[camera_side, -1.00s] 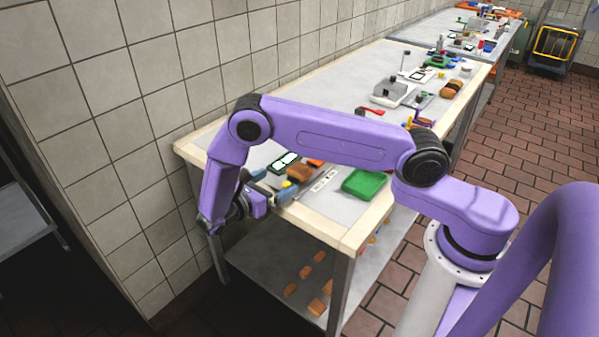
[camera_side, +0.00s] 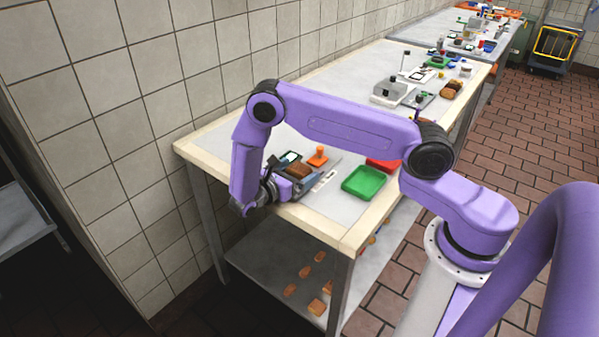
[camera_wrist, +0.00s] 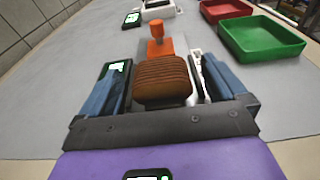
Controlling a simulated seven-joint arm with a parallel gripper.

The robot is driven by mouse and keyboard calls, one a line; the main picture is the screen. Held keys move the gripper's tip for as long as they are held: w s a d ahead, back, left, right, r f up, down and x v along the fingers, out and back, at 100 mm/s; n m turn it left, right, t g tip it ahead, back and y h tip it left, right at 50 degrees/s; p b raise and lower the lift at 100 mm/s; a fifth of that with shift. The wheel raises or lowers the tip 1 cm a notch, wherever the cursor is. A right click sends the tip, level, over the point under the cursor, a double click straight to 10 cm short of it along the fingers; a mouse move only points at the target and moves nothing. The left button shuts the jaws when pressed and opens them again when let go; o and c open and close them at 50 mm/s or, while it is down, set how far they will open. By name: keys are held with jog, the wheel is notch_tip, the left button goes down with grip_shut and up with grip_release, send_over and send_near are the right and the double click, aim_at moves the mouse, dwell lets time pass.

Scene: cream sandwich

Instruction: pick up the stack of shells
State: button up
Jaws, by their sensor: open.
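The stack of shells (camera_wrist: 162,80) is a brown, ridged block of thin slices in the wrist view. It also shows in the side view (camera_side: 298,171) near the near-left end of the table. My gripper (camera_wrist: 163,66) is open, with one blue finger on each side of the stack. A narrow gap seems to show between each finger and the stack. In the side view my gripper (camera_side: 288,184) is low at the table's end, partly hidden by my wrist. The stack's underside is hidden.
An orange piece with an upright knob (camera_wrist: 157,36) stands just beyond the stack. A dark device with a lit screen (camera_wrist: 117,68) is beside the left finger. A green tray (camera_wrist: 262,38) and a red tray (camera_wrist: 226,11) lie at the right. Grey tabletop is clear at left.

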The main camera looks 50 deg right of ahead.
jog(key=c, duration=1.1)
jog(key=shift+o, duration=0.2)
